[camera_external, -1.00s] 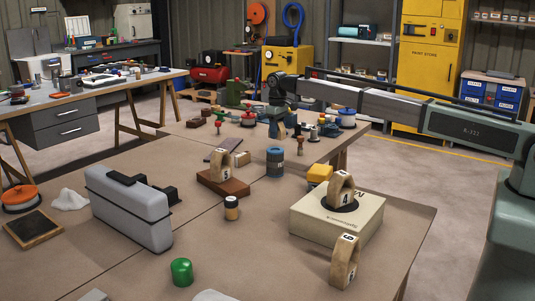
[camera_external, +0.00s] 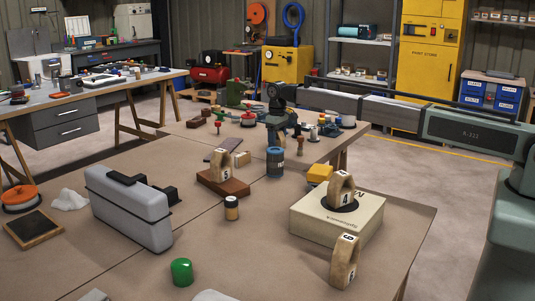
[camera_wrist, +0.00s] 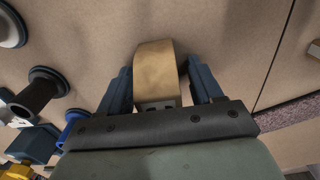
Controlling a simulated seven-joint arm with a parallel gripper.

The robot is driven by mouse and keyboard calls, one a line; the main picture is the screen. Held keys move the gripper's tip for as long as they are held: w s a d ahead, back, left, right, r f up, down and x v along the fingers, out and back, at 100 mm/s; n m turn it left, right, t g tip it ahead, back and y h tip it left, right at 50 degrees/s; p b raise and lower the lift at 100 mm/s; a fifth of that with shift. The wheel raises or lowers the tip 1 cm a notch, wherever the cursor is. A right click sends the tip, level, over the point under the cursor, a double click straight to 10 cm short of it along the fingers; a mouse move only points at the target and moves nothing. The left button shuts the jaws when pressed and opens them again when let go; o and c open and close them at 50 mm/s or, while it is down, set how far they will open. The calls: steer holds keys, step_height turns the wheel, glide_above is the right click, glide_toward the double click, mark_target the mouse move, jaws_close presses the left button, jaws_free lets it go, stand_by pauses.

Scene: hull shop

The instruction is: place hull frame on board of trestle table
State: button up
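A tan wooden hull frame (camera_wrist: 155,70) lies between the two blue fingers of my gripper (camera_wrist: 160,88) in the wrist view. The fingers stand apart on either side of it, with a slim gap on the right; firm contact is not shown. In the external view my gripper (camera_external: 276,132) is low over the middle table, and the frame there is small and partly hidden. Other hull frames, marked 5 (camera_external: 221,163), 4 (camera_external: 341,190) and 6 (camera_external: 344,262), stand on the near table. A trestle table (camera_external: 95,92) with wooden splayed legs stands at left.
A blue-grey can (camera_external: 275,162) stands just in front of my gripper. A grey case (camera_external: 128,208), a cream box (camera_external: 337,222), a small jar (camera_external: 231,208) and a green cap (camera_external: 181,272) are on the near table. Small fittings crowd the middle table (camera_external: 190,128).

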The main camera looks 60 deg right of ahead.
mark_target(277, 131)
step_height(277, 131, up, 12)
steer(key=shift+r, duration=0.2)
stand_by(0.7)
